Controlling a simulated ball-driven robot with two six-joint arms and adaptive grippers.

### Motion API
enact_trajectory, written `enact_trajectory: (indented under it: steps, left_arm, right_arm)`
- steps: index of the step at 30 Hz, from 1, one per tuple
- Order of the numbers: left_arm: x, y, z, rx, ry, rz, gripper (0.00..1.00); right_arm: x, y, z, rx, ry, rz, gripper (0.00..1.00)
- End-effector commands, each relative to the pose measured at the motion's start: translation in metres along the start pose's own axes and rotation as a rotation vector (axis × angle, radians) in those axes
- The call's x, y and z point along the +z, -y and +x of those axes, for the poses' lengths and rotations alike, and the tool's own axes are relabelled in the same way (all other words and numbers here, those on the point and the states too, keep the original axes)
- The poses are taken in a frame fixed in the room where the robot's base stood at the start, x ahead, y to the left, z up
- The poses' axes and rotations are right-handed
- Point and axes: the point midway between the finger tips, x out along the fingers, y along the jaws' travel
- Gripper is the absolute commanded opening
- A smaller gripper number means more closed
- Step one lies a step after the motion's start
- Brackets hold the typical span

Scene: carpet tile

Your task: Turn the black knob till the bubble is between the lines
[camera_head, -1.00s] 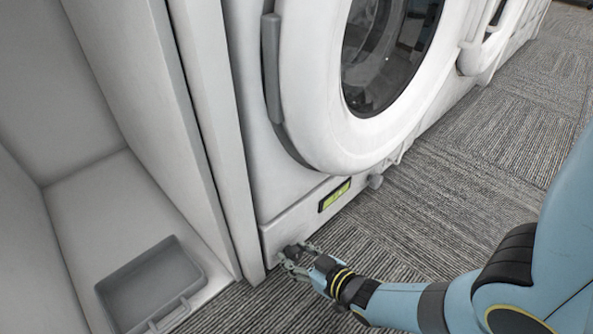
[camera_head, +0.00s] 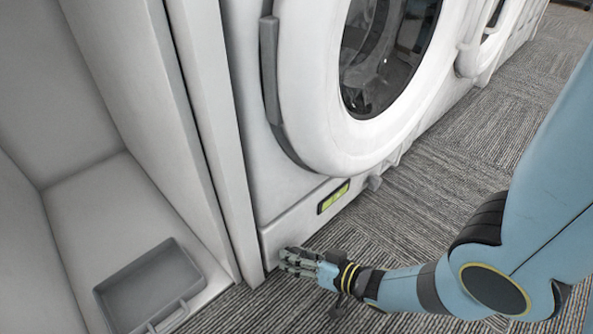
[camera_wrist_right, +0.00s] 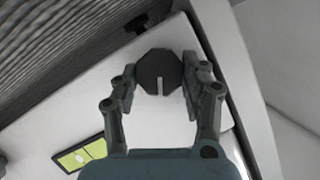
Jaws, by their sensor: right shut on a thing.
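The black knob (camera_wrist_right: 159,72) has a light pointer mark and sits on the white lower panel of the washing machine. My right gripper (camera_wrist_right: 159,78) is shut on the knob, one finger on each side. In the head view my right gripper (camera_head: 286,259) hides most of the knob. The level vial (camera_head: 333,196) is a yellow-green window in a dark frame on the same panel. In the right wrist view the vial (camera_wrist_right: 82,154) shows a paler bubble, but its place against the lines is too small to tell. My left gripper is not in view.
The washing machine (camera_head: 285,180) has a round door above the panel. A grey foot or peg (camera_head: 374,183) stands right of the vial. A grey tray (camera_head: 150,285) lies in the white cabinet at left. Carpet (camera_head: 430,200) is open at right.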

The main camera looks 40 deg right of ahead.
Motion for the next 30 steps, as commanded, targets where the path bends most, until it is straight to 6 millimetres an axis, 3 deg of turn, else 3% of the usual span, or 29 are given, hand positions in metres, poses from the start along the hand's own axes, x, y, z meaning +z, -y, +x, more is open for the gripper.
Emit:
enact_trajectory:
  steps: [9,25,26,30]
  left_arm:
    - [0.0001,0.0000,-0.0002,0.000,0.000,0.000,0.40]
    - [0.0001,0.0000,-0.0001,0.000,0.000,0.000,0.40]
    - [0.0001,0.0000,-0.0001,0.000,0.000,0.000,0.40]
    - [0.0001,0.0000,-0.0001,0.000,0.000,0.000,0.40]
  right_arm:
    - [0.0007,-0.0006,0.0001,-0.045,0.001,0.111,0.12]
    - [0.0008,-0.0004,-0.0003,-0.055,0.001,0.132,0.12]
    - [0.0008,-0.0004,-0.0003,-0.055,0.001,0.132,0.47]
    - [0.0006,-0.0006,-0.0002,-0.054,0.000,0.131,0.65]
